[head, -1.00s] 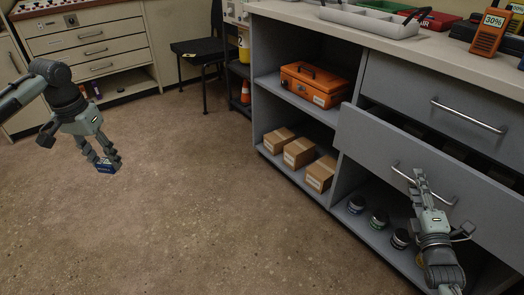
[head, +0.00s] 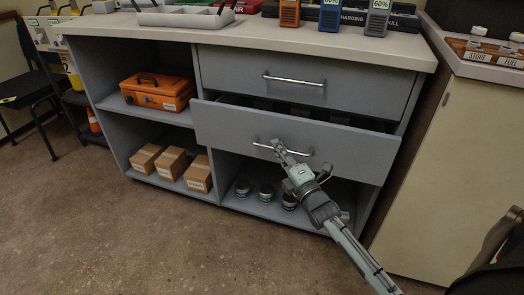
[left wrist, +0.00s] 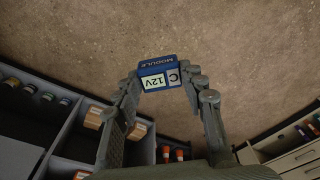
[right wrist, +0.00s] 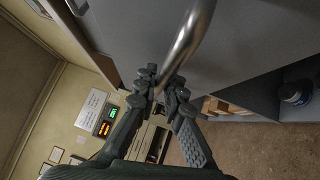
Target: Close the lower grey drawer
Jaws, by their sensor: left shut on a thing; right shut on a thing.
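The lower grey drawer (head: 220,125) stands pulled out below the upper grey drawer (head: 240,77), with a dark gap showing along its top. Its bar handle (head: 262,146) runs across the front. My right gripper (head: 280,147) is at the middle of this handle. In the right wrist view its fingers (right wrist: 162,82) are closed around the metal bar (right wrist: 185,45). My left gripper is out of the head view. In the left wrist view its fingers (left wrist: 158,75) are shut on a blue module (left wrist: 157,72) labelled 12V, held above the floor.
An orange toolbox (head: 157,92) and several cardboard boxes (head: 171,163) sit in the left shelves. Small jars (head: 266,193) stand on the shelf under the drawer. Radios stand on the countertop (head: 180,31). Floor in front is clear.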

